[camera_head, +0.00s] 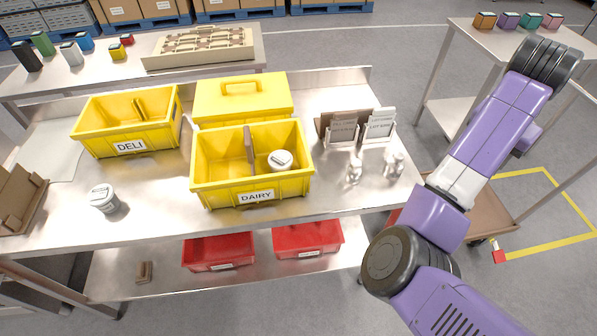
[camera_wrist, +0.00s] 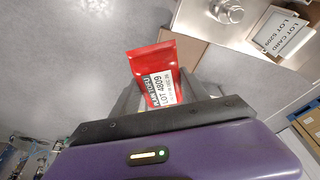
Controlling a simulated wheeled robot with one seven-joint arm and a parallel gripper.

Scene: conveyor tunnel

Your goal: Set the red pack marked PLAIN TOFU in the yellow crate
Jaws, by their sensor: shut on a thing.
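The red pack (camera_wrist: 152,63) shows in the wrist view, with a white label reading LOT 4809 and a dark strip whose lettering is partly legible. My gripper (camera_wrist: 158,92) is shut on it, one finger at each side. In the head view my gripper is not clearly seen, and my arm covers the area right of the table. Two open yellow crates stand on the table: one marked DELI (camera_head: 89,137), with a divider, and one marked DAIRY (camera_head: 214,196), holding a divider and a white round tub (camera_head: 280,160). A lidded yellow box (camera_head: 240,100) stands behind DAIRY.
Lot card holders (camera_head: 376,131) and small metal bottles (camera_head: 355,170) stand right of DAIRY. A white tub (camera_head: 103,198) stands left on the table. Red bins (camera_head: 218,253) sit on the lower shelf.

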